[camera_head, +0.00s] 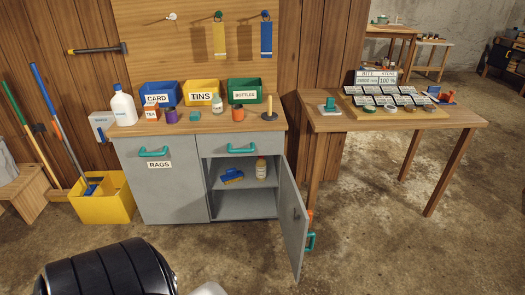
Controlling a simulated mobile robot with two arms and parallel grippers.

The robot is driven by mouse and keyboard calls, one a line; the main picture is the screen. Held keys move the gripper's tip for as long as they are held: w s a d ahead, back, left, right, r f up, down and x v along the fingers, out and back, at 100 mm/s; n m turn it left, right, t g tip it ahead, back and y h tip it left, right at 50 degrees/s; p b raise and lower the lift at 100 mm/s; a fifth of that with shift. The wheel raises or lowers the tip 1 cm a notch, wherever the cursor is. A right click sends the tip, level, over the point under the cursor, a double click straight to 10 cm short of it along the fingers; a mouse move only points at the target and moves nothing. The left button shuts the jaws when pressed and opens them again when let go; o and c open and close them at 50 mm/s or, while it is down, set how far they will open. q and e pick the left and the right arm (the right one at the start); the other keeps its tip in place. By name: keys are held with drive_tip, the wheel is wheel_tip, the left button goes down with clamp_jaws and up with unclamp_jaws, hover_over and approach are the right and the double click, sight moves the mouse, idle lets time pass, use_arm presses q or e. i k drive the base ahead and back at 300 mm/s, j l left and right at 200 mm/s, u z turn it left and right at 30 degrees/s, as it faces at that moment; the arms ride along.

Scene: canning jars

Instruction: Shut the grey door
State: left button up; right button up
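The grey door (292,222) stands open on the right side of the grey cabinet (165,195). It is hinged at the cabinet's right edge and swings out towards me. Its teal handle (310,241) is on the outer face, near the free edge, partly hidden behind the door. The open compartment shows a shelf with a blue brush (232,176) and a small bottle (261,168) standing on it. Below the shelf I see no objects. Neither of my grippers is in view.
The left cabinet door (168,195), marked RAGS, is shut. A wooden table (320,123) stands to the right. A yellow bucket (105,207) stands left of the cabinet. The floor in front of the open door is clear.

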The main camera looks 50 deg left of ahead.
sight(295, 234)
drive_tip(key=i+u, duration=0.45)
drive_tip(key=i+l+u, duration=0.2)
drive_tip(key=u, duration=0.3)
drive_tip(key=i+l+u, duration=0.75)
drive_tip(key=u, duration=0.2)
drive_tip(key=i+l+u, duration=0.15)
drive_tip(key=l+u, duration=0.3)
